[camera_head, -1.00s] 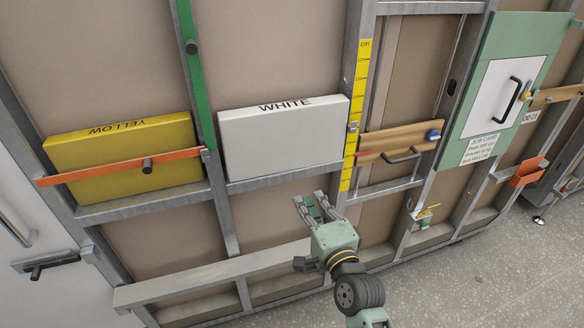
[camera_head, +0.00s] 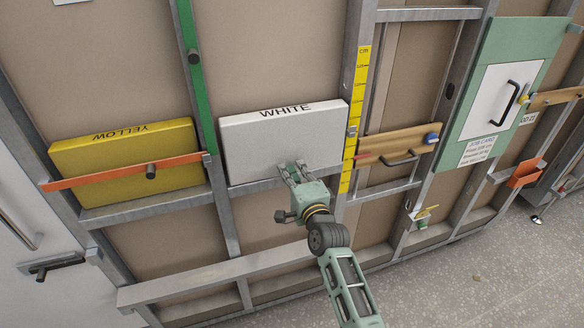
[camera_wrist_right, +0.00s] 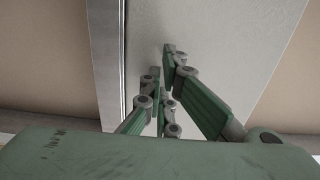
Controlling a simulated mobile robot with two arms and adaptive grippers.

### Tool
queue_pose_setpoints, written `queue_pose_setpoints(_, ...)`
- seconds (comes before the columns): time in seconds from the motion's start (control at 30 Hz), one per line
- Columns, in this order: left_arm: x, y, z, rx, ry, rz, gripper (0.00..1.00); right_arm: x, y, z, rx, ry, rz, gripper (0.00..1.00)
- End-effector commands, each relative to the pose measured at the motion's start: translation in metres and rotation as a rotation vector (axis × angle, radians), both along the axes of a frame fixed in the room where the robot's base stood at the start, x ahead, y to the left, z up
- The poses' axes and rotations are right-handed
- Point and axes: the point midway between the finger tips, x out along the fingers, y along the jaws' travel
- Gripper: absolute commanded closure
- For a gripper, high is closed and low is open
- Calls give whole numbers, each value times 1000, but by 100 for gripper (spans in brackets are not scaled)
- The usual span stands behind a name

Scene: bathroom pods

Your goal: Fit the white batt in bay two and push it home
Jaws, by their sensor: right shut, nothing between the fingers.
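The white batt (camera_head: 284,135), a pale block with WHITE printed on its top edge, sits upright in the middle bay on a metal rail. My right gripper (camera_head: 290,168) is shut and empty, with its fingertips at the lower front of the white batt. In the right wrist view the batt's pale face (camera_wrist_right: 230,40) lies just beyond the fingers (camera_wrist_right: 166,65). I cannot tell whether they touch it. The gripper hides a little of the batt's lower edge. My left gripper is not in view.
A yellow batt (camera_head: 120,147) stands in the left bay behind an orange bar (camera_head: 100,177). A green bar (camera_head: 196,95) runs upright between the bays. A yellow ruler (camera_head: 360,95) and a wooden bar (camera_head: 398,142) are to the right.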

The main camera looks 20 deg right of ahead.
Motion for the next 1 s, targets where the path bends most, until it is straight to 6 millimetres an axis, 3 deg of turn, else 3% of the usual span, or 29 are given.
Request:
queue_pose_setpoints(0.47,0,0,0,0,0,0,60,6,0,0,-1,-1,0,100)
queue_pose_setpoints(0.73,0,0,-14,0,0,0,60,35,1,-2,1,-1,0,100)
queue_pose_setpoints(1.0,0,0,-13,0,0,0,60,39,1,0,0,0,0,100)
